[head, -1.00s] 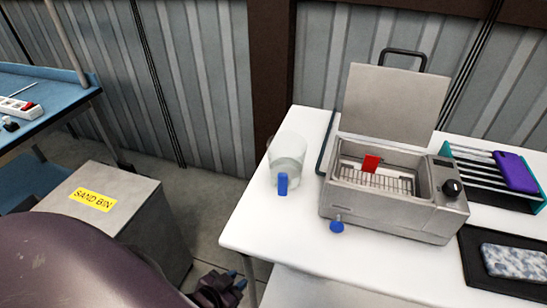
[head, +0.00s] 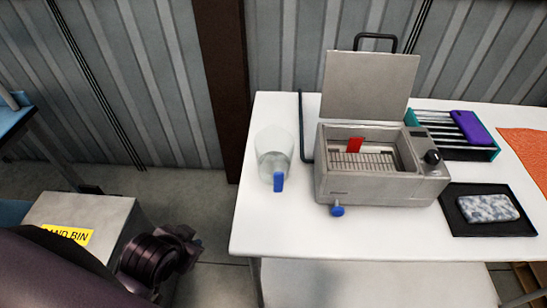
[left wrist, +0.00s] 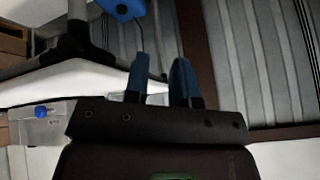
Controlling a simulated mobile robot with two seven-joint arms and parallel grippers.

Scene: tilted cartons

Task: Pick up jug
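The jug (head: 272,150) is clear, with a blue handle (head: 278,182) facing the front. It stands upright on the left part of the white table (head: 290,235), beside the grey bath. My left gripper (head: 188,246) is in front of and left of the table, apart from the jug, its fingers hard to make out in the head view. In the left wrist view my left gripper (left wrist: 159,78) shows two blue fingers spread apart with nothing clearly held between them. I cannot make out the jug for sure in that view. My right gripper is not in view.
A grey bath (head: 380,188) with its lid up and a blue tap (head: 338,211) stands right of the jug. A purple item (head: 471,127) lies on a rack; a patterned item (head: 487,207) lies on a black tray. A sand bin (head: 90,205) stands at lower left.

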